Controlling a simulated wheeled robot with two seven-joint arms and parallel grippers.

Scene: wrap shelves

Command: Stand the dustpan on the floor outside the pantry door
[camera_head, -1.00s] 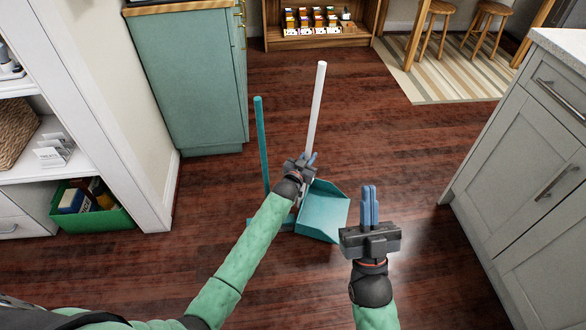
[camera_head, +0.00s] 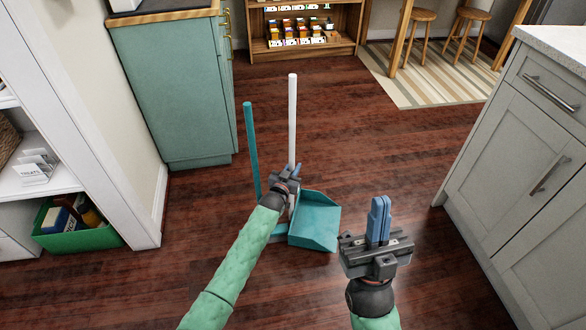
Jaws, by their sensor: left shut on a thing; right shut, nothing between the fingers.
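The dustpan has a teal pan (camera_head: 315,222) and a long white upright handle (camera_head: 292,120). It stands upright in the middle of the view, with the pan low at the wood floor; I cannot tell whether it touches. My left gripper (camera_head: 291,172) is shut on the lower part of the white handle, and hides part of it. A teal stick (camera_head: 251,150) rises just left of it, its lower end partly behind my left arm. My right gripper (camera_head: 379,220) is shut and empty, to the right of the pan. The white door frame (camera_head: 125,190) of the pantry is at the left.
Pantry shelves with a green bin (camera_head: 80,240) are at the left. A green cabinet (camera_head: 175,95) stands behind, and a grey cabinet (camera_head: 520,160) at the right. A striped rug (camera_head: 425,85) and stools are at the back. The middle floor is open.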

